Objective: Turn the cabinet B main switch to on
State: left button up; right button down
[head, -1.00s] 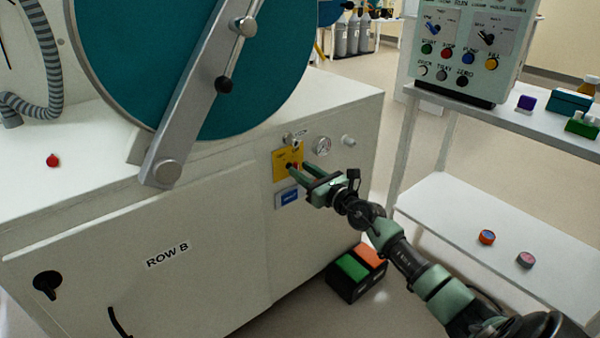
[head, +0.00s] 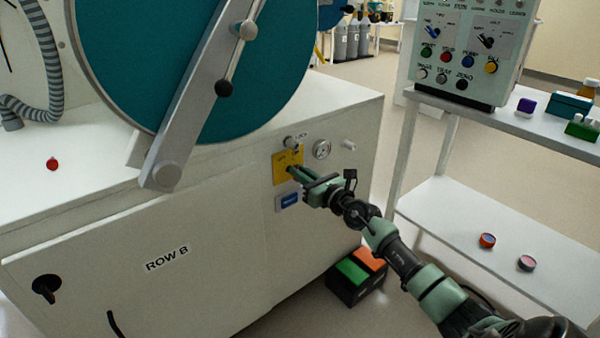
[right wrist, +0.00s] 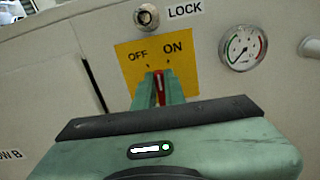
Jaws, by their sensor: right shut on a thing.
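The cabinet (head: 225,235) labelled ROW B fills the left of the head view. A yellow switch plate (head: 281,168) is on its front, and it also shows in the right wrist view (right wrist: 190,74) with OFF at left and ON at right. The red switch handle (right wrist: 159,84) sits between my right gripper's fingertips. My right gripper (head: 293,170) is shut on this handle; it also shows in the right wrist view (right wrist: 160,88). My left gripper is not in view.
A LOCK fitting (right wrist: 146,16) and a round gauge (right wrist: 243,47) sit close to the plate. A red and green pedal box (head: 354,276) stands on the floor. A shelf rack (head: 480,225) stands at right.

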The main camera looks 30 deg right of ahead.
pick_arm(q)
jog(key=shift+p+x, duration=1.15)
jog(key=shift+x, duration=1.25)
pick_arm(e)
jog(key=shift+d+f+m, duration=0.1)
jog(key=shift+d+m, duration=0.1)
jog(key=shift+m, duration=1.2)
jog(key=shift+d+m, duration=0.15)
jog(key=shift+m, duration=1.25)
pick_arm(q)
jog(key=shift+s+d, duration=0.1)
pick_arm(e)
jog(key=c, duration=1.5)
grip_release()
